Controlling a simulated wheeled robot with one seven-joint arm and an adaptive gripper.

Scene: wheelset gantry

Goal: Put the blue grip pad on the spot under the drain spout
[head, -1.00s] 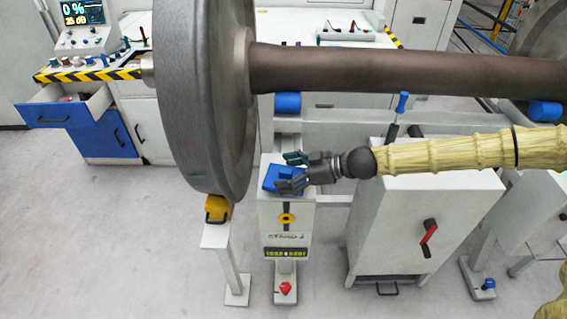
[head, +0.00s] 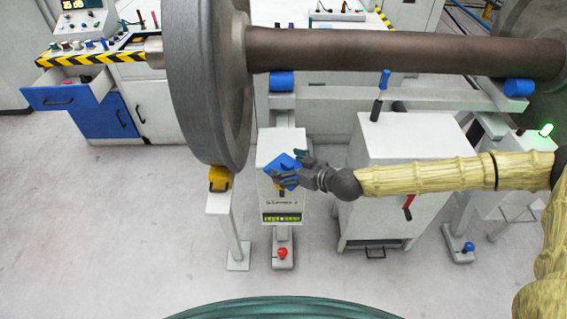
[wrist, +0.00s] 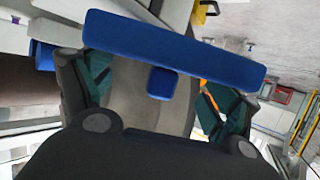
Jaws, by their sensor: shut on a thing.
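The blue grip pad (head: 281,168) is in my gripper (head: 289,167), in front of the top part of the white stand (head: 282,138). The pad looks tilted and appears clear of the stand's top. In the wrist view the pad (wrist: 175,45) is a wide blue slab with a small blue block between the dark green finger pads of my gripper (wrist: 158,92). I cannot make out a drain spout or the spot under it in either view.
A large grey wheel (head: 207,90) on a brown axle (head: 380,52) stands left of the stand, above a yellow block (head: 219,179) on a post. A white cabinet (head: 400,145) with a red handle stands to the right. Open floor lies at the left and front.

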